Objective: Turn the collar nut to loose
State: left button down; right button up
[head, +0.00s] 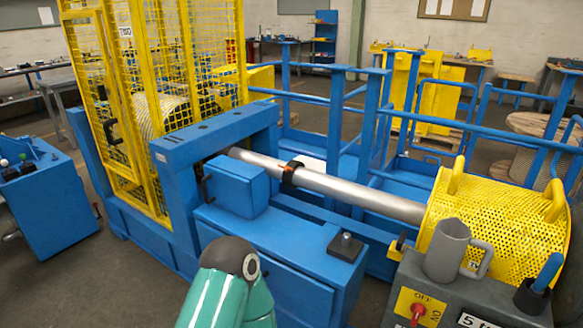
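The shaft runs from the blue frame (215,135) on the left to a yellow perforated guard (510,225) on the right. A teal and grey part of my own arm shows at the bottom centre, in front of the blue machine base. Neither of my grippers is in view, and nothing touches the collar.
A yellow mesh cage (165,90) stands at the left. Blue railings (330,110) stand behind the shaft.

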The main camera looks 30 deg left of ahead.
aim_at(287, 169)
jog(key=z, duration=0.35)
jog(key=i, duration=0.2)
jog(key=u, duration=2.75)
jog(key=k, duration=0.5)
jog(key=z, duration=0.75)
jog(key=i, duration=0.75)
jog(key=z, duration=0.15)
